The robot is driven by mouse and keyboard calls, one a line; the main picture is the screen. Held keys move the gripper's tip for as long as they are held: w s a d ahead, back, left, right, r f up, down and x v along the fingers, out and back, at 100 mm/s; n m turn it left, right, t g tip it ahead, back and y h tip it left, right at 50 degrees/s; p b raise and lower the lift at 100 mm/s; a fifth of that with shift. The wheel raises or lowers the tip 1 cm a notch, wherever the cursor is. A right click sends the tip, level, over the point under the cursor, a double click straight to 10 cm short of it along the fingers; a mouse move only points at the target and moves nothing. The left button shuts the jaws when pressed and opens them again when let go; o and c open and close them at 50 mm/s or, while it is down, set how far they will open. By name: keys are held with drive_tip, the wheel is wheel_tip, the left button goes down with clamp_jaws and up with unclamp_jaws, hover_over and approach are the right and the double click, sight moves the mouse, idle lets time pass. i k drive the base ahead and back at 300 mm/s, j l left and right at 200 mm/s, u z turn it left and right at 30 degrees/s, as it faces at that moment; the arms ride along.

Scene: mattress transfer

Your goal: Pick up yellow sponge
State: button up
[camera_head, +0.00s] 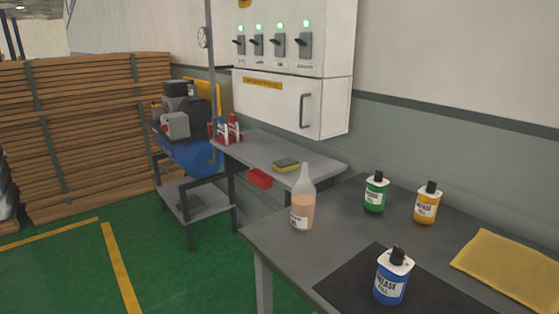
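The yellow sponge (286,166) has a dark green top layer and lies flat on the grey shelf table (257,150) below the wall cabinet. It sits near the right part of that surface, just behind the clear bottle as seen from here. The sponge is small in the picture but its top and front side show. My gripper is not in view, so its place relative to the sponge does not show.
The nearer grey table (340,224) holds a clear bottle (303,205), green (375,193), yellow (427,204) and blue (393,277) grease bottles, and a yellow cloth (508,266). A red bin (260,178) hangs at the shelf's front. Green floor is open at left.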

sight(289, 164)
drive_tip(key=i+j+z, duration=0.1)
drive_tip(key=i+j, duration=0.7)
